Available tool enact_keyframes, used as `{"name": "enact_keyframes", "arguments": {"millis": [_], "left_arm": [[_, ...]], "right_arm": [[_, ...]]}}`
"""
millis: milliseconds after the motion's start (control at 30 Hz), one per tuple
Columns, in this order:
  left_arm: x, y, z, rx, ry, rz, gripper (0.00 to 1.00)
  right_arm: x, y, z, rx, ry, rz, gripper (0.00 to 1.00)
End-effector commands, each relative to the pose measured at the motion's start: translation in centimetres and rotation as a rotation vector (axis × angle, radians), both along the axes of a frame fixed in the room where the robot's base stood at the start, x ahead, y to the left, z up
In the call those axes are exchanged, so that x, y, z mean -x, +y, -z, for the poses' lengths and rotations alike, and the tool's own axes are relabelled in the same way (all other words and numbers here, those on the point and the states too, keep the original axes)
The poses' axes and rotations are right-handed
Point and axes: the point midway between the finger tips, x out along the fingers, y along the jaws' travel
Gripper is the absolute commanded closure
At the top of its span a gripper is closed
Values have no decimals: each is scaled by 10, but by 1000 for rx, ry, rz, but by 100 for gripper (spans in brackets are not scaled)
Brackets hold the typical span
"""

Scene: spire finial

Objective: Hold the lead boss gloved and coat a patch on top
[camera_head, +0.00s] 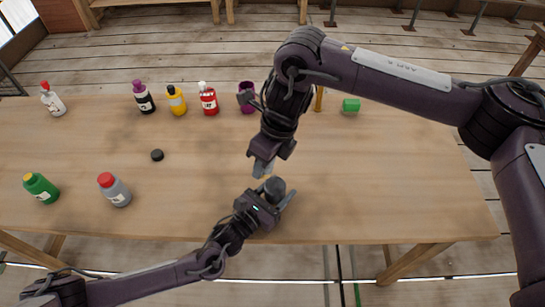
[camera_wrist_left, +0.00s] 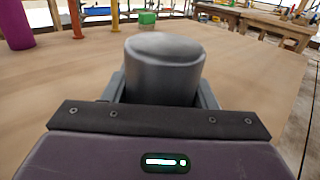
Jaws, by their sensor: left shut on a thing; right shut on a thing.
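The lead boss (camera_head: 274,187) is a dark grey cylinder with a slightly domed top, upright near the table's front edge. In the left wrist view the boss (camera_wrist_left: 165,68) stands between the fingers, and its top looks plain grey. My left gripper (camera_head: 272,198) is shut around its sides. My right gripper (camera_head: 263,168) reaches down from above, its tips just behind the boss in the head view. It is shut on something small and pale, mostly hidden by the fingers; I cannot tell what. No right gripper shows in the left wrist view.
Several bottles stand along the back left, among them a red one (camera_head: 209,102), with a purple cup (camera_head: 246,104) beside them. A green bottle (camera_head: 42,189), a grey bottle (camera_head: 117,193) and a black disc (camera_head: 157,155) are at left. A green block (camera_head: 351,105) sits back right. The table's right side is clear.

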Motion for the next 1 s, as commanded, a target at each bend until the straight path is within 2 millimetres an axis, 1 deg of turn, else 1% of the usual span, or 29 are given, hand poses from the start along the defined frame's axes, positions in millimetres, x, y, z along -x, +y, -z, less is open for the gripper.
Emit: {"name": "enact_keyframes", "arguments": {"millis": [33, 67, 200, 400, 500, 600, 700, 867, 1000], "left_arm": [[0, 0, 0, -1, 1, 0, 74], [0, 0, 0, -1, 1, 0, 74], [0, 0, 1, -1, 1, 0, 74], [0, 0, 1, -1, 2, 0, 74], [0, 0, 1, -1, 2, 0, 74], [0, 0, 1, -1, 2, 0, 74], [0, 0, 1, -1, 2, 0, 74], [0, 0, 1, -1, 2, 0, 74], [0, 0, 1, -1, 1, 0, 74]], "right_arm": [[1, 3, 2, 22, -10, -114, 92], [2, 4, 4, 33, -13, -190, 92], [5, 4, 13, 83, -43, -542, 92], [1, -6, 23, 136, -115, -1020, 92], [-3, -12, 25, 147, -152, -1206, 92], [-7, -18, 26, 151, -182, -1336, 92], [-10, -21, 27, 152, -202, -1412, 92], [-11, -22, 30, 151, -209, -1449, 92], [-10, -22, 39, 150, -209, -1449, 92]]}}
